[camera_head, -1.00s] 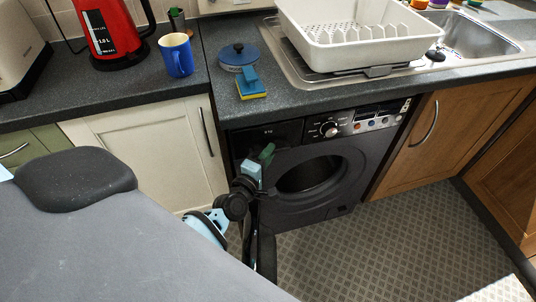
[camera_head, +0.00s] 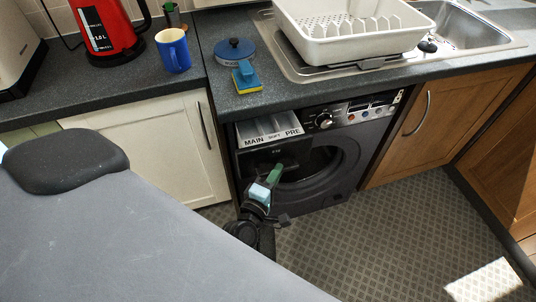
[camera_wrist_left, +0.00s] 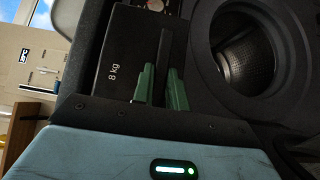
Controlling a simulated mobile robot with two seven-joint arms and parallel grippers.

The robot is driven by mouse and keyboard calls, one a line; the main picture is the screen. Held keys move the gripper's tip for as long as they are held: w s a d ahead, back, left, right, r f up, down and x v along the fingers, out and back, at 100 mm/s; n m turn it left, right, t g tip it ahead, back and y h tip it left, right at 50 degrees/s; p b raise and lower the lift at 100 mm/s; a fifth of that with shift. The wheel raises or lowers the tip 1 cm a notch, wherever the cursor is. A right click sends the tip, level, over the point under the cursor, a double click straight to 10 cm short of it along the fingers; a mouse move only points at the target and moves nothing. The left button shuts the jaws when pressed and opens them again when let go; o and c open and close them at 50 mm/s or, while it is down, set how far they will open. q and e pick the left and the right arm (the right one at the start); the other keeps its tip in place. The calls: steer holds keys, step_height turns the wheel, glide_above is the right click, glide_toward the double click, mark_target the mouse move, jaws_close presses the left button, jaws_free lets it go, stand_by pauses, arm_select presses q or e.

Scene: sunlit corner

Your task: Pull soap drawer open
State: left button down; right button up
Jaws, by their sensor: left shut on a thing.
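The soap drawer (camera_head: 268,128) of the dark washing machine (camera_head: 340,165) stands out from the top left of its front. Its grey compartments show from above, with MAIN and PRE lettering. My left gripper (camera_head: 278,169) is at the drawer's dark front, with its green fingers shut on it. In the left wrist view the drawer front (camera_wrist_left: 122,50) with "8 kg" fills the upper left, and the green fingers of the left gripper (camera_wrist_left: 161,82) close on its raised handle strip. The exact grip on the strip is partly hidden. My right gripper is not in view.
The round washer door (camera_head: 322,163) is right beside the drawer. A white cupboard (camera_head: 150,140) is to the left, a wooden one (camera_head: 430,120) to the right. A sponge (camera_head: 247,77) and blue-lidded tin (camera_head: 235,50) sit on the worktop above. The patterned floor (camera_head: 390,230) is clear.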

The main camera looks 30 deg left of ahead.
arm_select(q)
steer(key=s+d, duration=0.4)
steer(key=d, duration=0.1)
steer(key=shift+s, duration=0.2)
steer(key=c, duration=1.4)
jaws_free()
steer(key=s, duration=0.7)
steer(key=shift+s+d+b, duration=0.15)
steer(key=shift+s+b, duration=0.15)
steer(key=shift+s, duration=0.1)
